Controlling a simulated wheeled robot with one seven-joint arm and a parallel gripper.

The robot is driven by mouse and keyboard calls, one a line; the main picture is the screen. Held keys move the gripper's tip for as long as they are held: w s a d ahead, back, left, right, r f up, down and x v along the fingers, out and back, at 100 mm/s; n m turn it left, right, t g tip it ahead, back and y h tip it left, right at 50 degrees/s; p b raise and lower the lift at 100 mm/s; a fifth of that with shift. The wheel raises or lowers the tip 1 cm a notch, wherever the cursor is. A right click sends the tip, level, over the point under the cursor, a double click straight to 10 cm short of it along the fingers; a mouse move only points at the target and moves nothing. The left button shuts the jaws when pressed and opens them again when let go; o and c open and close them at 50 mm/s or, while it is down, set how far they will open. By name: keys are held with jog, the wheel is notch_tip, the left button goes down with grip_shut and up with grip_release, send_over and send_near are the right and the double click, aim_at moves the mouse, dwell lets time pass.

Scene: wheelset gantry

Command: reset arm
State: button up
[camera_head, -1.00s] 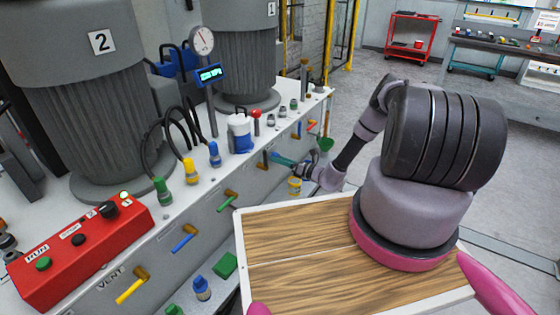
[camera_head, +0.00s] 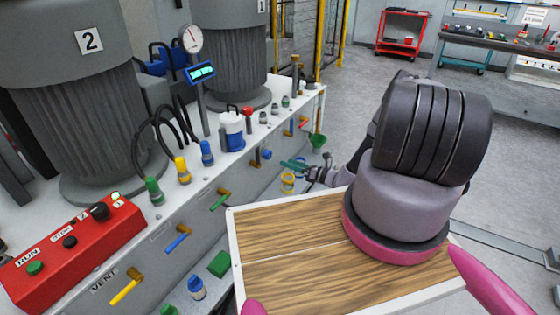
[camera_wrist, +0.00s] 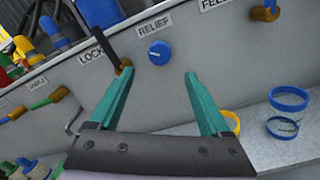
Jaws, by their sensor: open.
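My gripper (camera_wrist: 160,95) is open and empty in the wrist view, its two teal fingers spread apart. Beyond it is the grey panel front with a blue round knob (camera_wrist: 160,52) under the RELIEF label and a lever (camera_wrist: 123,68) by the LOCK label. The left fingertip overlaps the lever's base in the picture; I cannot tell whether they touch. In the head view my gripper (camera_head: 293,165) shows small beside the panel, just right of the blue knob (camera_head: 266,154). My arm partly hides behind its own large dark joint.
A red control box (camera_head: 75,250) sits on the panel top, with hoses and bottles behind it. A wooden-topped surface (camera_head: 285,230) lies in front of me. Blue and yellow rings (camera_wrist: 288,98) rest on a low ledge at right. Open floor lies to the right.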

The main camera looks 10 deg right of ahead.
jog(key=shift+v, duration=1.15)
jog(key=s+a+r+n+g+h, duration=0.2)
jog(key=r+n+g, duration=0.55)
jog(key=r, duration=1.15)
jog(key=s+a+r+n+g, duration=0.25)
jog(key=r+n+g, duration=0.25)
jog(key=r+n, duration=1)
jog(key=s+d+r+n+t+h, duration=0.1)
jog(key=s+r+n+t+h, duration=0.4)
jog(key=s+r, duration=1.9)
notch_tip(320, 180, up, 3)
jog(key=t+h, duration=0.2)
jog(key=h, duration=0.2)
jog(key=shift+f, duration=0.2)
